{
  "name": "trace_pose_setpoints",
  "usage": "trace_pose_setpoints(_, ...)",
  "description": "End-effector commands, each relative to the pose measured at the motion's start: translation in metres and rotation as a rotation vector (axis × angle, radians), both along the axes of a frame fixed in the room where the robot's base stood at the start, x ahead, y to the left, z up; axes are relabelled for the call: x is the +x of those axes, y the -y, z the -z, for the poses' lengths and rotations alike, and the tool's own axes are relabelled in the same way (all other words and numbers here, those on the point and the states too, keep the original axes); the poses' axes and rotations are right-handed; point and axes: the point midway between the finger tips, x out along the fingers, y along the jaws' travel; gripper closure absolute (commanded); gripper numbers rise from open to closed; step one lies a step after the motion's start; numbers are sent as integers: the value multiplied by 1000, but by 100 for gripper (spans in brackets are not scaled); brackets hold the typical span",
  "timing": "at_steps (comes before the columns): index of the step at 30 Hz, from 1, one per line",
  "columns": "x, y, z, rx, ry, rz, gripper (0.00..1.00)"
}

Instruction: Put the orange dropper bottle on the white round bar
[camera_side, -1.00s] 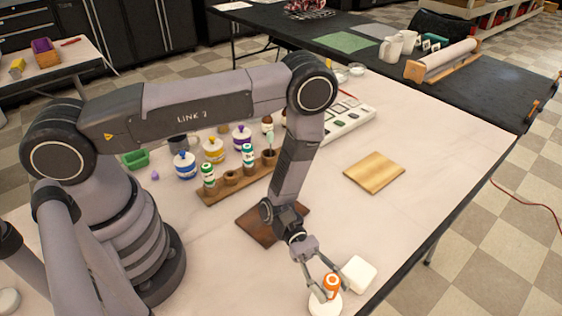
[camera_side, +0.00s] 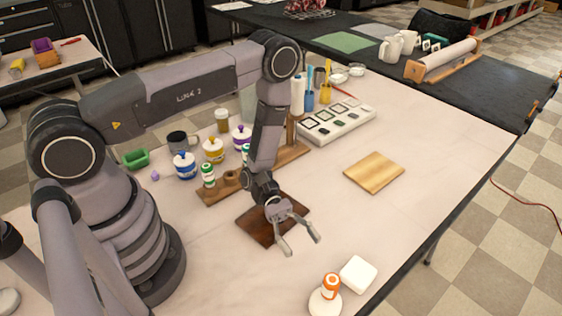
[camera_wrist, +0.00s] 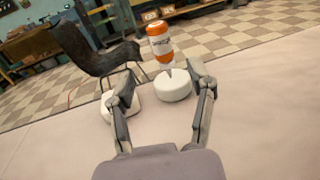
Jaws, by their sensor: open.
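The orange dropper bottle (camera_side: 330,286), with an orange cap and white label, stands upright on the white round bar (camera_side: 324,303) near the table's front edge. In the wrist view the bottle (camera_wrist: 160,44) rises from the top of the round bar (camera_wrist: 173,87), a little beyond my fingertips. My gripper (camera_side: 303,246) is open and empty, up and left of the bottle in the side view and apart from it. Its two spread fingers (camera_wrist: 160,82) show in the wrist view with nothing held between them.
A white square bar (camera_side: 358,274) lies beside the round bar. A dark wooden board (camera_side: 252,231) lies below my wrist, and a light wooden board (camera_side: 374,172) lies to the right. A wooden rack (camera_side: 220,188) and several jars stand behind. The table's middle is clear.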

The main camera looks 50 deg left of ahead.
Motion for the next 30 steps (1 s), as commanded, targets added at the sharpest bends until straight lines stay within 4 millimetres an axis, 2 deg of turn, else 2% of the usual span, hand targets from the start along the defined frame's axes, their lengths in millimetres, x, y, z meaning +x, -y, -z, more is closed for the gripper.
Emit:
trace_pose_setpoints(5, 4, -17, -3, 1, 8, 5, 45)
trace_pose_setpoints(8, 8, -21, -20, 11, 54, 45, 45)
trace_pose_setpoints(11, 12, -26, -56, 37, 156, 132, 45)
trace_pose_setpoints(14, 10, -35, -101, 92, 296, 251, 45)
trace_pose_setpoints(18, -3, -53, -158, 206, 508, 413, 45)
trace_pose_setpoints(21, -16, -70, -192, 309, 664, 515, 45)
trace_pose_setpoints(30, -62, -128, -271, 714, 1136, 739, 45)
